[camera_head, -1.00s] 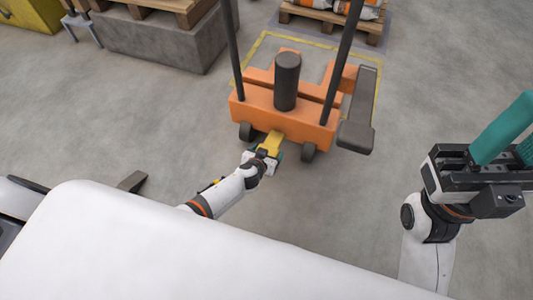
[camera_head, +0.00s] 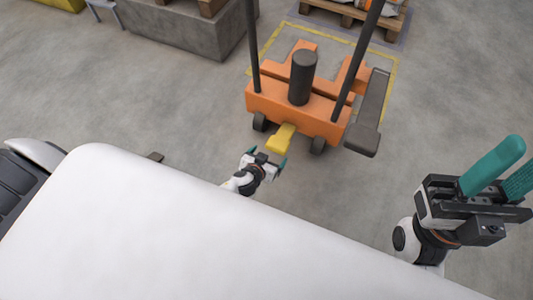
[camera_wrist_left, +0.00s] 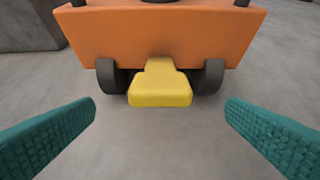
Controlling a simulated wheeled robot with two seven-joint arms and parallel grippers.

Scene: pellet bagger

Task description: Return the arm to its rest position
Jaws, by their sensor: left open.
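My left gripper (camera_head: 266,156) is open and empty, low over the floor in front of the orange pallet truck (camera_head: 293,111). Its two teal fingers stand wide apart in the left wrist view (camera_wrist_left: 160,125). A yellow pedal (camera_head: 281,138) sticks out from the truck's base toward the gripper. The pedal also shows in the left wrist view (camera_wrist_left: 160,88), beyond the fingertips and touching neither. My right gripper (camera_head: 505,172) is raised at the right of the head view, with teal fingers; its gap is hard to judge.
The truck stands on small black wheels, with dark uprights and a grey-black side piece (camera_head: 369,112). A concrete block (camera_head: 180,32) is at the upper left and a loaded pallet (camera_head: 355,14) at the top.

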